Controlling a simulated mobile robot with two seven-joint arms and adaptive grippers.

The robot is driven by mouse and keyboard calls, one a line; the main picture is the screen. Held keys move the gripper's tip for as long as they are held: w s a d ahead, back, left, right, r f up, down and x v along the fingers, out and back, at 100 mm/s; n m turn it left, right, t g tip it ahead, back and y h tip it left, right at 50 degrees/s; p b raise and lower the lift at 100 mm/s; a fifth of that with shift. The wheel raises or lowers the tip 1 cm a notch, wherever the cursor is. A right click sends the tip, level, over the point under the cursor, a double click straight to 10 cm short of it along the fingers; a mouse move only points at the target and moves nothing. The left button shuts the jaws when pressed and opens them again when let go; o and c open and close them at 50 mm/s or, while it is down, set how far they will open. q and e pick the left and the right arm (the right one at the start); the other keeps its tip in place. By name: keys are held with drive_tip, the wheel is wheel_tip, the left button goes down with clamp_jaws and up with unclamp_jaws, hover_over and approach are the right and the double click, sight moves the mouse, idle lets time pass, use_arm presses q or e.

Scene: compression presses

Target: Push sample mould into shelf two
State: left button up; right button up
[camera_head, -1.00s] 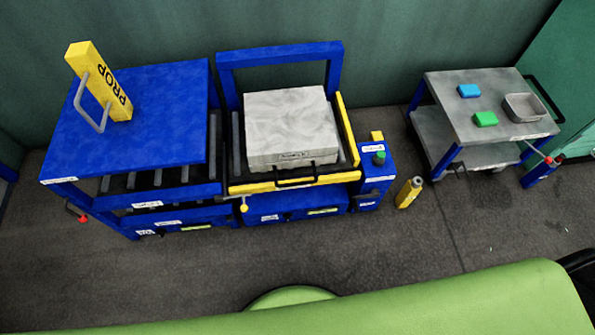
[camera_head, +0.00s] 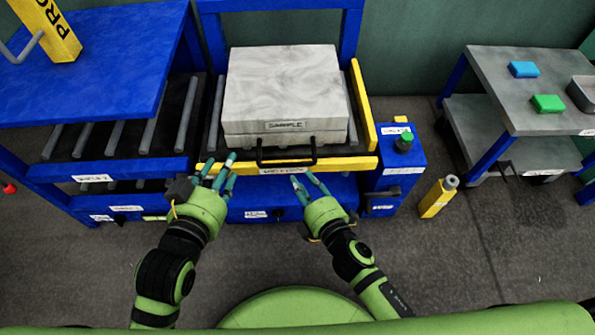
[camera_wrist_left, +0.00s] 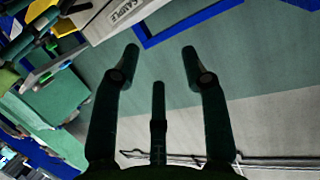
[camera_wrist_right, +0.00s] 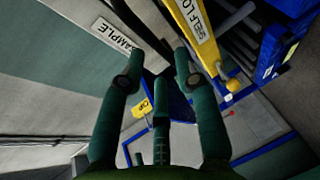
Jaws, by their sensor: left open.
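The sample mould (camera_head: 284,88), a pale grey block with a SAMPLE label and a black front handle (camera_head: 286,155), sits on the yellow-edged roller platform (camera_head: 350,166). Left of it is a blue shelf unit (camera_head: 105,60) with roller levels; I cannot read which level is shelf two. My left gripper (camera_head: 222,168) is open and empty in front of the mould's left side. My right gripper (camera_head: 303,180) is open and empty just in front of and below the handle. Both appear apart from the mould. Its label also shows in the left wrist view (camera_wrist_left: 127,12).
A blue control box with a green button (camera_head: 403,142) stands right of the platform. A yellow bottle-like object (camera_head: 438,197) is on the floor. A grey cart (camera_head: 535,80) holds blue and green blocks. Floor in front is clear.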

sight(292, 165)
drive_tip(key=shift+w+a+r+n, duration=0.25)
drive_tip(key=shift+w+r+n, duration=0.05)
drive_tip(key=shift+w+r, duration=0.05)
drive_tip(key=b+x, duration=0.1)
drive_tip(key=x, duration=0.5)
drive_tip(key=shift+r, duration=0.1)
use_arm(q)
wheel_tip(292, 165, up, 10)
drive_tip(key=d+m+t+h, duration=0.1)
drive_tip(key=d+t+h, duration=0.1)
drive_tip(key=t, duration=0.3)
drive_tip(key=shift+s+d+h, duration=0.25)
drive_tip(key=shift+d+h, duration=0.1)
drive_tip(key=shift+h, duration=0.05)
use_arm(e)
drive_tip(key=shift+w+a, duration=0.15)
drive_tip(key=shift+w, duration=0.1)
clamp_jaws()
